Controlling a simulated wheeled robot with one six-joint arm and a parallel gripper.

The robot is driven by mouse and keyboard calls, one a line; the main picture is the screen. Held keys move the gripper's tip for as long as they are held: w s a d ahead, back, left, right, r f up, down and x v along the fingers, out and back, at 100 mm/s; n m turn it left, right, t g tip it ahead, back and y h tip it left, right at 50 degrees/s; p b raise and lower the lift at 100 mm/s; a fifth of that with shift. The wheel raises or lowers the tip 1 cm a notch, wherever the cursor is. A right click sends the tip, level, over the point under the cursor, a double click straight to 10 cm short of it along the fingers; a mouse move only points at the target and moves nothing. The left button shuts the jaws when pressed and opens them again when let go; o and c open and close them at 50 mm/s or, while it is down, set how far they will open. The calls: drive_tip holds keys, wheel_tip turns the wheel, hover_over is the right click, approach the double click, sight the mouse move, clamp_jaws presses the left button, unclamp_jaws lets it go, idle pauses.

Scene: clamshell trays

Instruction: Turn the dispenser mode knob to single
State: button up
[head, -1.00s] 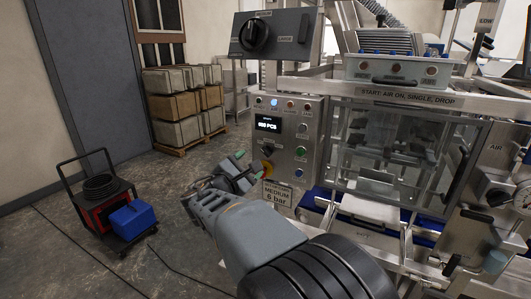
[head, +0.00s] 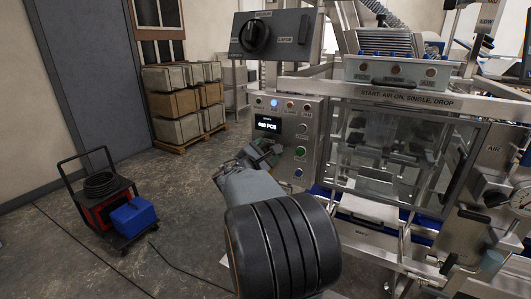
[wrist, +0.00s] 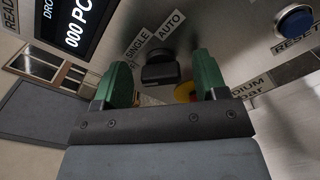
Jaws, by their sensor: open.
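The dispenser mode knob (wrist: 160,70) is black and sits between the two green fingers in the wrist view, beyond their tips. The SINGLE label (wrist: 137,45) is at its upper left and the AUTO label (wrist: 170,25) above it. Which label the knob points at is hard to tell. My gripper (wrist: 162,80) is open, with a finger on each side of the knob; I see no clear contact. In the head view my gripper (head: 262,150) is in front of the control panel (head: 313,130) and hides the knob.
The blue RESET button (wrist: 295,20) is at the upper right. A display (head: 268,125) is above my gripper. The glass-fronted machine (head: 400,155) stands right; a cart (head: 100,195) stands left.

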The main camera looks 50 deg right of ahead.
drive_tip(key=shift+c, duration=0.4)
drive_tip(key=c, duration=0.7)
drive_tip(key=shift+d, duration=0.1)
drive_tip(key=shift+c, duration=0.7)
drive_tip(key=shift+f+b, duration=0.1)
drive_tip(key=shift+b, duration=0.25)
